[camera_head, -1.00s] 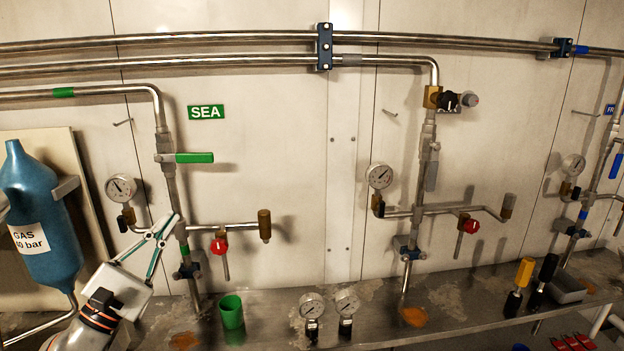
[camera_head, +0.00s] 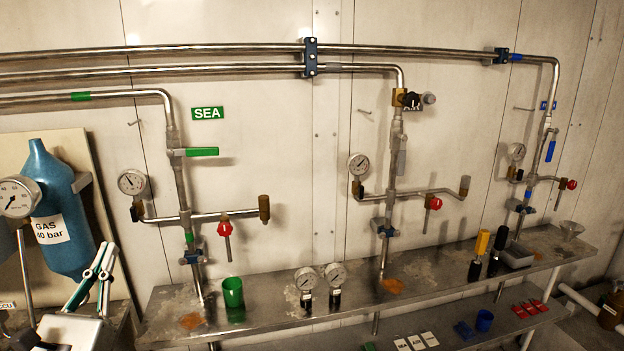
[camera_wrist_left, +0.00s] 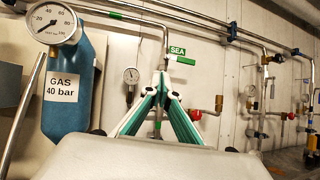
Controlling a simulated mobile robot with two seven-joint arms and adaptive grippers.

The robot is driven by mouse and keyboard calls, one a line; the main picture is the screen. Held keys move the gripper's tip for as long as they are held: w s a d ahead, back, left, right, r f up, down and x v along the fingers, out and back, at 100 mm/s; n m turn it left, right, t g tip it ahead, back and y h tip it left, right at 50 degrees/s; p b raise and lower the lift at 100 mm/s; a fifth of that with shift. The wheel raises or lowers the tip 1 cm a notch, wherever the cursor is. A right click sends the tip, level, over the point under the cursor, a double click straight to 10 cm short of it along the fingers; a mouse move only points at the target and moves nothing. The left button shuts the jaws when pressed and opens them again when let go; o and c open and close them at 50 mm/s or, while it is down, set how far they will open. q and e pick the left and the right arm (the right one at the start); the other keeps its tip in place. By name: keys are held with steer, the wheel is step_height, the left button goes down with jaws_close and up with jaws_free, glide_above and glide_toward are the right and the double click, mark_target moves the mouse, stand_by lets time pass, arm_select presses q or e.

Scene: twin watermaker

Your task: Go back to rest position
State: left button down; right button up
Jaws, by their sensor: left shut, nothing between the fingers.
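My left gripper (camera_head: 106,262) is at the lower left of the head view, in front of the wall and left of the SEA pipe. Its green-and-white fingers point up and come together at the tips, with nothing between them. In the left wrist view its fingers (camera_wrist_left: 162,84) meet in a peak below the green SEA sign (camera_wrist_left: 182,60). The gripper appears apart from the pipes and the blue gas bottle (camera_head: 62,215). My right gripper is in neither view.
A metal shelf (camera_head: 260,320) runs along the wall, carrying a green cup (camera_head: 233,292), two loose gauges (camera_head: 320,278) and two screwdriver-like tools (camera_head: 484,250). Pipes with a green-handled valve (camera_head: 200,151) stand above it. A gauge (camera_head: 18,196) is at the far left.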

arm_select(q)
steer(key=s+a+f+n+g+y, duration=0.3)
steer(key=s+f+n+g+y, duration=0.15)
steer(key=f+n, duration=0.45)
steer(key=s+a+f+n+g+y, duration=0.35)
steer(key=f+n+y, duration=0.2)
steer(key=n, duration=0.55)
steer(key=s+d+f+n+g+h, duration=0.3)
steer(key=s+f+n+g, duration=0.4)
steer(key=f, duration=0.6)
steer(key=s+d+f+n+g+h, duration=0.25)
steer(key=s+d+f, duration=0.2)
steer(key=s, duration=0.25)
steer(key=w+d+f+n+t+h, duration=0.1)
steer(key=d+f+t+h, duration=0.1)
steer(key=d+f, duration=0.5)
steer(key=w+d+f+n+t+h, duration=0.1)
steer(key=d+f+n+t+h, duration=0.1)
steer(key=d+f+h, duration=0.3)
steer(key=d+f, duration=0.2)
steer(key=d, duration=0.2)
steer(key=shift+w+f, duration=0.2)
steer(key=shift+w, duration=0.15)
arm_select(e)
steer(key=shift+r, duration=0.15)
